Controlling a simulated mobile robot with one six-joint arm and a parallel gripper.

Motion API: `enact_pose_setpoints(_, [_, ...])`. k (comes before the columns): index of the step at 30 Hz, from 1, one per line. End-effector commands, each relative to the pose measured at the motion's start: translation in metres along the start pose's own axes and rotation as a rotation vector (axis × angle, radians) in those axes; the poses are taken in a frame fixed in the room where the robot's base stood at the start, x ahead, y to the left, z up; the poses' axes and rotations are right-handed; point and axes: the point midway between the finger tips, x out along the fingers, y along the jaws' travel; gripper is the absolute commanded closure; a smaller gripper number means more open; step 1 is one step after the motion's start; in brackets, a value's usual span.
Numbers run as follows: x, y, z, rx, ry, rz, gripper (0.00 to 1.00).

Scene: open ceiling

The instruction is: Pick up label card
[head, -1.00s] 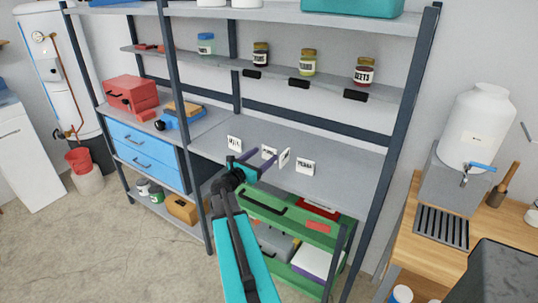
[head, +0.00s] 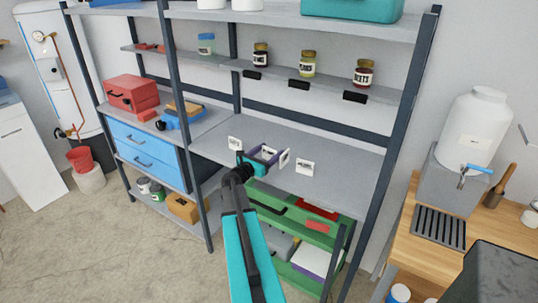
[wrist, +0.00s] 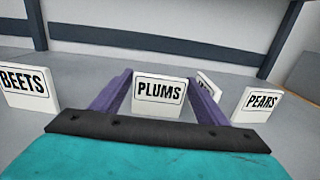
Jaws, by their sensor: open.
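Several small white label cards stand on the grey middle shelf. In the wrist view, the PLUMS card (wrist: 158,96) stands upright between the two purple fingers of my gripper (head: 268,156). My gripper is open, with a finger on each side of that card; I cannot tell whether either touches it. The BEETS card (wrist: 28,90) is to the left and the PEARS card (wrist: 255,105) to the right. Another card (wrist: 207,84), turned nearly edge-on, stands just beyond the right finger; its word is unreadable.
Jars stand on the narrow upper shelf (head: 285,75), with dark tags along its edge. A green rack (head: 300,225) sits below the middle shelf. A dark upright post (head: 400,140) bounds it on the right. The middle shelf (head: 345,165) is clear right of the cards.

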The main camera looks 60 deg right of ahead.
Motion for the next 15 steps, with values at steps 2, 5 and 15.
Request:
enact_pose_setpoints(2, [-0.0002, -0.0001, -0.0003, 0.0, 0.0, 0.0, 0.32])
enact_pose_setpoints(5, [-0.0004, -0.0001, -0.0002, 0.0, 0.0, 0.0, 0.32])
enact_pose_setpoints(15, [-0.0005, 0.0, -0.0001, 0.0, 0.0, 0.0, 0.39])
